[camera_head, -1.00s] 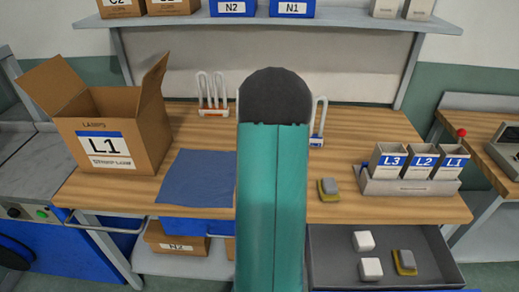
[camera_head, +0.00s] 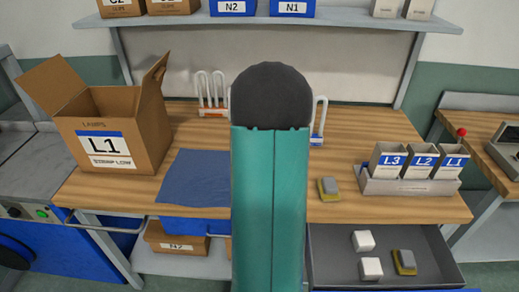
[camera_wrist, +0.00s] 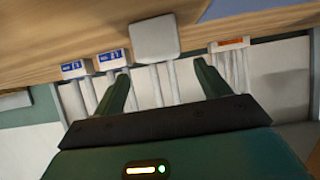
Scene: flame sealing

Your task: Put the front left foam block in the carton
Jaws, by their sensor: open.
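Two white foam blocks lie in the open grey drawer (camera_head: 335,262) at the lower right of the head view. The front left block (camera_head: 371,268) is nearest the drawer's front, and the other (camera_head: 363,240) is just behind it. The open brown carton (camera_head: 124,133), labelled L1, stands at the left of the wooden table with its flaps up. My gripper (camera_wrist: 165,82) is open in the wrist view, with nothing between its fingers. It faces the upright lamps, away from the drawer. In the head view my arm hides it.
A yellow-grey sponge (camera_head: 404,262) lies right of the blocks in the drawer; another (camera_head: 328,189) is on the table. A rack of labelled boxes (camera_head: 415,172) stands at the right. A blue mat (camera_head: 196,178) lies beside the carton. Lamps (camera_head: 210,92) stand at the back, below a shelf (camera_head: 350,17).

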